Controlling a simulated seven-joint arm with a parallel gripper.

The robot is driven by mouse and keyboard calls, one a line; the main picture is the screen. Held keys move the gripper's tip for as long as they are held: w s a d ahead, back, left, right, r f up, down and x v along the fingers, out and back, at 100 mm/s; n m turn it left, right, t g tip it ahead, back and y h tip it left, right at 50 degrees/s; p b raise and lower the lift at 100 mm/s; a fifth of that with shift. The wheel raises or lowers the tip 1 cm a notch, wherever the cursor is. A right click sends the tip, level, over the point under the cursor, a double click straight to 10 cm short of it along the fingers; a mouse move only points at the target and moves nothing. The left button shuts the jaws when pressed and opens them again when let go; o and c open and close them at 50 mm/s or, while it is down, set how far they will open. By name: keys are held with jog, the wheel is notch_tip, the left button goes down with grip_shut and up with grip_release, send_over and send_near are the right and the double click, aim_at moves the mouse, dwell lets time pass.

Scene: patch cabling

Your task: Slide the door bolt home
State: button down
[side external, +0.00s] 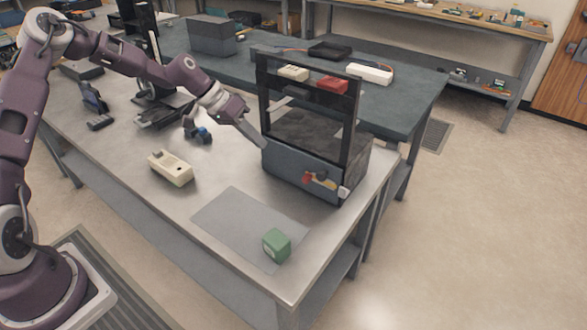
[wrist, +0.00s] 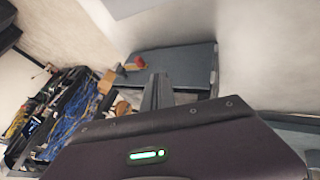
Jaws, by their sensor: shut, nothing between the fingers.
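A dark cabinet (side external: 290,170) with a black open frame above it stands on the metal table in the side external view. On the lower right of its front are a small red part (side external: 308,178), a yellowish part beside it, and a pale block (side external: 343,192) at the corner. I cannot make out which of these is the bolt. My gripper (side external: 262,144) is shut and empty, its tip near the cabinet's left front edge; I cannot tell whether it touches. In the wrist view my fingers (wrist: 157,92) point toward a grey panel (wrist: 185,58) with a red part (wrist: 138,62) at its left.
A small blue and black object (side external: 198,132) lies left of the cabinet. Blue and yellow cables (wrist: 65,110) show at left in the wrist view.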

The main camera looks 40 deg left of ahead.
aim_at(307, 177)
jog(key=w+d+f, duration=0.3)
jog(key=d+f, duration=0.5)
jog(key=shift+w+d, duration=0.35)
jog(key=shift+d, duration=0.05)
jog(key=shift+d, duration=0.1)
jog(key=shift+d, duration=1.45)
jog(key=shift+a, duration=0.1)
